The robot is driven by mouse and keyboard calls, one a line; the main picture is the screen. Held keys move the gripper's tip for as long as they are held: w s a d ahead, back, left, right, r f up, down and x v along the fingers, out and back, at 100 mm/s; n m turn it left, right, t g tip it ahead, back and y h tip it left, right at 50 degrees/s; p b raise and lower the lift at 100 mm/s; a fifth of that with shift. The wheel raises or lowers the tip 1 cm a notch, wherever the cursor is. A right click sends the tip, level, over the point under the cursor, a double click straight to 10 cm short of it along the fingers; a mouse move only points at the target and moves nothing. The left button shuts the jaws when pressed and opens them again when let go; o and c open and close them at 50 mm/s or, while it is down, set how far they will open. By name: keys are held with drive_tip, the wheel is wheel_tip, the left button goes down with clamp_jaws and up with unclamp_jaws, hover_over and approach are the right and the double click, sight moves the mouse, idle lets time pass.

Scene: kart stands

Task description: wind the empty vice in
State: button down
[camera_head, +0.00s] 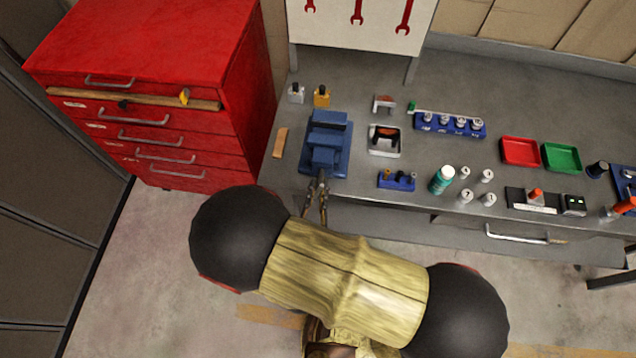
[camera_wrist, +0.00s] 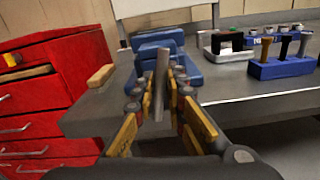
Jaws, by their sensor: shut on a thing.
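The blue vice (camera_head: 325,140) stands at the left part of the grey workbench, near its front edge. It also shows in the wrist view (camera_wrist: 158,41), beyond my fingers. No workpiece is visible between its jaws, though the gap is hard to make out. My gripper (camera_head: 320,180) is at the front of the vice. In the wrist view its fingertips (camera_wrist: 160,84) are shut on the grey bar of the vice handle (camera_wrist: 161,75), which stands roughly upright between them. The fingers hide part of the handle and the screw.
A red drawer cabinet (camera_head: 150,75) stands left of the bench. A wooden block (camera_head: 280,142) lies left of the vice. A grey tray (camera_head: 385,150) and a blue holder (camera_head: 397,181) sit to its right. A white tool board (camera_head: 360,25) stands behind.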

drive_tip(key=n+p, duration=0.3)
drive_tip(key=shift+d+r+n, duration=0.1)
drive_tip(key=shift+d+n, duration=0.05)
drive_tip(key=shift+n, duration=0.25)
drive_tip(key=n+p, duration=0.2)
drive_tip(key=n, duration=0.1)
drive_tip(key=shift+n+p, duration=0.3)
drive_tip(key=shift+p, duration=0.05)
drive_tip(key=n+p, duration=0.2)
drive_tip(key=n, duration=0.1)
drive_tip(key=shift+n, duration=0.3)
drive_tip(key=shift+n+p, duration=1.1)
drive_tip(key=shift+n, duration=0.7)
drive_tip(key=c, duration=1.8)
unclamp_jaws()
drive_tip(key=shift+o, duration=0.2)
